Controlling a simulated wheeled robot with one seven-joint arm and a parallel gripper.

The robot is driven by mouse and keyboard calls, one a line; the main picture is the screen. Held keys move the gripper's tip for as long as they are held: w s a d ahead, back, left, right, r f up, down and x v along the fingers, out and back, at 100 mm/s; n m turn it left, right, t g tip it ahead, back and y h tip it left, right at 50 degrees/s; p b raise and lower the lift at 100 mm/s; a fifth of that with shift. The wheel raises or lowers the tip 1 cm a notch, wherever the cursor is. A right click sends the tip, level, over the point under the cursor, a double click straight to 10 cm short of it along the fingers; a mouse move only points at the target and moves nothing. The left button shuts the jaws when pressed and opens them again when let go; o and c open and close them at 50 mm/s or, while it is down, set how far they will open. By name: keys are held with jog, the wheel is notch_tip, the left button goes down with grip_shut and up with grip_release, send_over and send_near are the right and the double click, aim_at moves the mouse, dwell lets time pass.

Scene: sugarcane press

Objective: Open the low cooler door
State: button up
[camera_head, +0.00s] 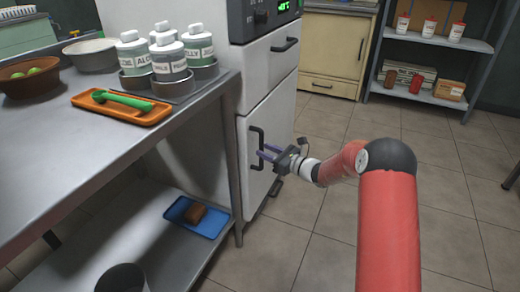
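The white cooler (280,110) stands right of the metal table, with a control panel on top. Its low door (286,118) looks closed, flush with the front. A dark vertical handle (251,135) is at the door's left side. My gripper (264,153) is at this handle, reaching in from the right. Its two purplish fingers are apart, with a gap between them, one above the other. The fingertips overlap the handle in the picture; I cannot tell whether they touch it.
An upper cooler panel with a dark handle (285,45) sits above. The metal table (60,145) holds bottles (170,58) and an orange tray (122,107). A blue tray (181,207) lies on its lower shelf. The tiled floor (320,120) right of the cooler is clear.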

jog(key=shift+x, duration=1.35)
grip_shut()
